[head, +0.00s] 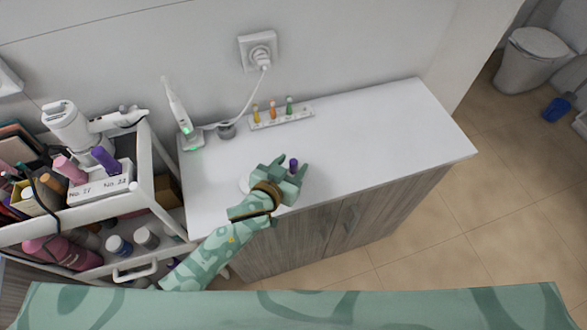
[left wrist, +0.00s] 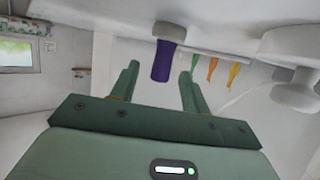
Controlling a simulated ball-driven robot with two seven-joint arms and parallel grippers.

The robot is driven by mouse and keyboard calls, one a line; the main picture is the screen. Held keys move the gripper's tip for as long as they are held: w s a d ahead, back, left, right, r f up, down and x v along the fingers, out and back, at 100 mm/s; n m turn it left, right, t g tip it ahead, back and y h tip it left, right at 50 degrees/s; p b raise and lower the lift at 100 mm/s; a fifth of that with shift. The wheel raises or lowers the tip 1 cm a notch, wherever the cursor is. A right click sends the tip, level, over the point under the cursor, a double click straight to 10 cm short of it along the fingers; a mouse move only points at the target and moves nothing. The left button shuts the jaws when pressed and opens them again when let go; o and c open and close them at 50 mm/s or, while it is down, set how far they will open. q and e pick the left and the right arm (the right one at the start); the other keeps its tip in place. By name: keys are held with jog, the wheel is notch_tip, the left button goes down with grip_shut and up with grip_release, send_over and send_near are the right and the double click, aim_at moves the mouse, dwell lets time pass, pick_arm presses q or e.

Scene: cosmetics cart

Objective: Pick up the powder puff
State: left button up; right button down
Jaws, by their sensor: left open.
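An upright purple-handled item (head: 293,165) with a pale base, which I take to be the powder puff, stands on the white countertop (head: 380,150) near its front. My left gripper (head: 291,163) is open, with its fingers on either side of the purple handle in the head view. In the left wrist view the picture is upside down; the purple handle (left wrist: 165,62) shows between the tips of my two open fingers (left wrist: 158,70). I cannot tell whether they touch it. My right gripper is not in view.
A round white object (head: 245,184) is partly hidden behind my left wrist. A white rack (head: 282,117) with yellow, orange and green items stands at the back. A white device (head: 180,112) is at the left, beside a loaded cart (head: 145,190). The countertop's right side is clear.

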pick_arm(q)
jog(key=shift+x, duration=1.05)
jog(key=shift+s, duration=0.15)
jog(key=shift+c, duration=1.3)
grip_shut()
